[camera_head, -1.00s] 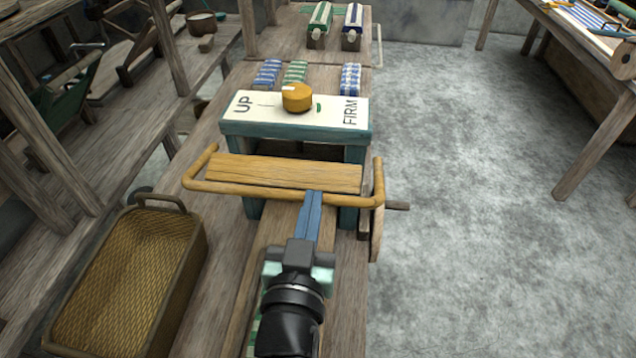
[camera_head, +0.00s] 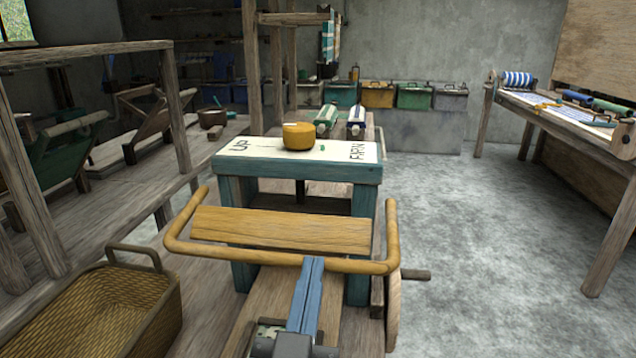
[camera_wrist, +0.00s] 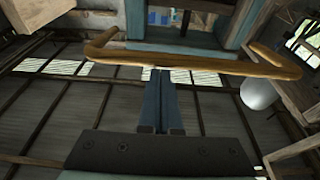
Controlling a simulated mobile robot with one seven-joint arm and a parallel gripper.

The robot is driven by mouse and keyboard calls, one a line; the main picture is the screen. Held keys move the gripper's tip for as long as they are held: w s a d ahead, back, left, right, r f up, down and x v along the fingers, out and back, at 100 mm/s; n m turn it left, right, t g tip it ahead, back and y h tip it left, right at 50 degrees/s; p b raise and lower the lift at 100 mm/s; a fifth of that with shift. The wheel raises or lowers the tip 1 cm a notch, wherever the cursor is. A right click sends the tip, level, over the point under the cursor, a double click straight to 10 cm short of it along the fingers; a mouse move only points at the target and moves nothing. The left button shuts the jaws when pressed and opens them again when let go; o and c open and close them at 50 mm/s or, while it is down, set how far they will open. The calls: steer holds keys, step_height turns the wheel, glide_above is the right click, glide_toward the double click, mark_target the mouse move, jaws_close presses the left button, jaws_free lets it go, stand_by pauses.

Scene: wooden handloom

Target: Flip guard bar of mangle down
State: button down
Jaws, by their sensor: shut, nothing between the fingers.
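The mangle (camera_head: 363,215) is a teal frame with a cream top marked UP and FIRM and a round yellow knob (camera_head: 299,136). Its guard bar (camera_head: 222,253) is a U-shaped orange-yellow rod. It sticks out toward me, its long rail in front of a yellow wooden board (camera_head: 280,229). In the wrist view the guard bar (camera_wrist: 215,65) crosses above my fingertips. My gripper (camera_head: 313,262) is shut and empty, its blue fingers pointing up at the rail, right of its middle. The fingertips (camera_wrist: 158,74) meet the rail's near edge in the picture; I cannot tell whether they touch.
A wicker basket (camera_head: 100,308) stands at the lower left. A wooden wheel with a crank handle (camera_head: 415,274) is at the mangle's right side. The grey floor (camera_head: 470,220) to the right is clear. A worktable (camera_head: 560,115) with rolls stands at the far right.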

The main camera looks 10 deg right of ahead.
steer(key=shift+w+d+f+b, duration=0.1)
steer(key=shift+w+f+b, duration=0.1)
steer(key=shift+f+b, duration=1.2)
steer(key=shift+s, duration=0.1)
steer(key=b+v, duration=0.2)
steer(key=v, duration=0.5)
steer(key=shift+s, duration=0.15)
